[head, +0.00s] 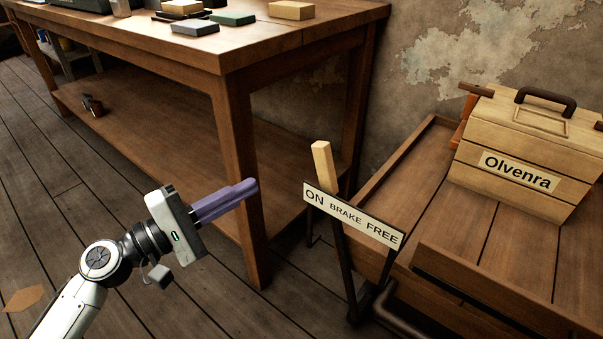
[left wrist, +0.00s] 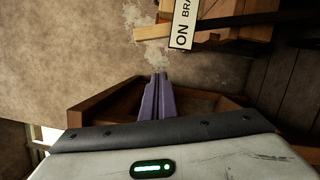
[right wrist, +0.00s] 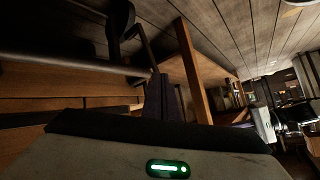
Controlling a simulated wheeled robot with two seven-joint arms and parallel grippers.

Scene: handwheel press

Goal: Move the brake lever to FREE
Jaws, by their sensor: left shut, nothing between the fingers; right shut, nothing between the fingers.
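The brake lever's pale wooden handle (head: 322,167) rises behind the ON end of a white sign (head: 352,215) lettered ON BRAKE FREE. The lever leans toward the ON side, left of the sign's middle. The handle (left wrist: 150,33) and the sign's ON end (left wrist: 182,40) also show in the left wrist view. My left gripper (head: 254,186) has its purple fingers shut and empty, left of the lever and apart from it. My right gripper (right wrist: 160,80) shows only in the right wrist view, its fingers shut and empty. The lever's lower part is partly hidden by the sign.
A wooden cart (head: 520,245) stands at the right, carrying a wooden box (head: 530,135) labelled Olvenra. A wooden workbench (head: 290,55) with several small blocks stands behind my left gripper. Its front leg (head: 240,190) is close behind the fingers in the picture. Open plank floor lies at the left.

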